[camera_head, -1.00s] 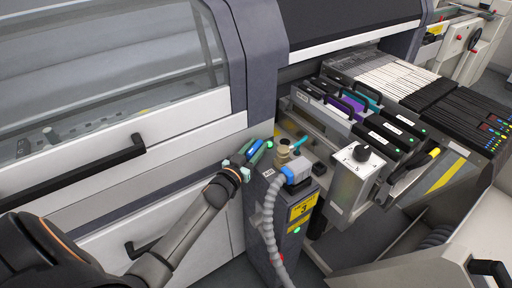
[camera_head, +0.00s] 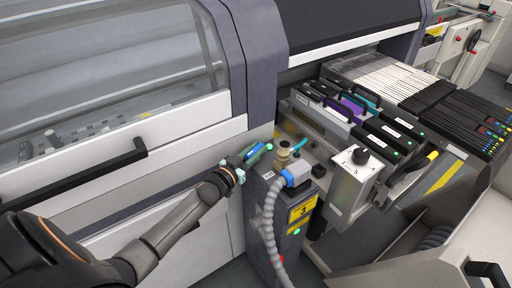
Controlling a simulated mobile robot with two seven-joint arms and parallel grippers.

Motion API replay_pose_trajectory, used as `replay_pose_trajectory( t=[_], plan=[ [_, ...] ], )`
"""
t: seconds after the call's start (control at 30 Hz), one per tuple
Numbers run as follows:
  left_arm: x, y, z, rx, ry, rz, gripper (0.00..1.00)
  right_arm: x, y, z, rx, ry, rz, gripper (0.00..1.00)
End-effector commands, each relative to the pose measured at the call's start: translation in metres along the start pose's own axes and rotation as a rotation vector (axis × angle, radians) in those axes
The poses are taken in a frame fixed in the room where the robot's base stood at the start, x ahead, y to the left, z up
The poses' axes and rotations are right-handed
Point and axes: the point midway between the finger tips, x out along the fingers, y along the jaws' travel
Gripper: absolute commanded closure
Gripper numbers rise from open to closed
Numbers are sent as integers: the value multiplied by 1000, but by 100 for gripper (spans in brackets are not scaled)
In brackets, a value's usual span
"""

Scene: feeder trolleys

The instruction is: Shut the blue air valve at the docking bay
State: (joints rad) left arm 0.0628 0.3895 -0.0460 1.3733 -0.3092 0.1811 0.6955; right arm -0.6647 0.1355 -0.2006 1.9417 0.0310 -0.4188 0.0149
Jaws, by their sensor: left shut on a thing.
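The air valve shows as a brass fitting (camera_head: 283,152) on top of the grey docking post (camera_head: 268,195). A light-blue stub (camera_head: 300,141) sticks out to its upper right. My left gripper (camera_head: 258,154) is just left of the brass fitting, shut on a narrow blue piece (camera_head: 254,152) between its teal fingers. The piece looks like a valve lever, but its join to the fitting is too small to make out. My right gripper is not in view.
A blue-grey plug (camera_head: 296,175) with a grey ribbed hose (camera_head: 268,225) sits on the post's front. A white knob box (camera_head: 352,182) and a feeder trolley (camera_head: 455,185) stand right. The machine's white panels (camera_head: 165,130) lie behind my left arm.

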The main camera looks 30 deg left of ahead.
Motion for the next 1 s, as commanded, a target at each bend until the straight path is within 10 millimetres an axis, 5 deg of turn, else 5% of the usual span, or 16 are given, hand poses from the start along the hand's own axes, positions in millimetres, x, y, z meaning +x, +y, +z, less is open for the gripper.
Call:
replay_pose_trajectory(
  t=[0.43, 0.87, 0.9, 1.0],
  plan=[
    [0, 2, 1, 4, 1, 288, 100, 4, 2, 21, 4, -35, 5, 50],
    [-1, 2, 0, -3, 0, 327, 100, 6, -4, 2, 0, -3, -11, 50],
    [-1, 2, 0, -2, 0, 327, 73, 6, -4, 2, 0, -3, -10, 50],
    [-1, 2, 0, -2, 0, 326, 62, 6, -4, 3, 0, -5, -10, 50]
  ],
)
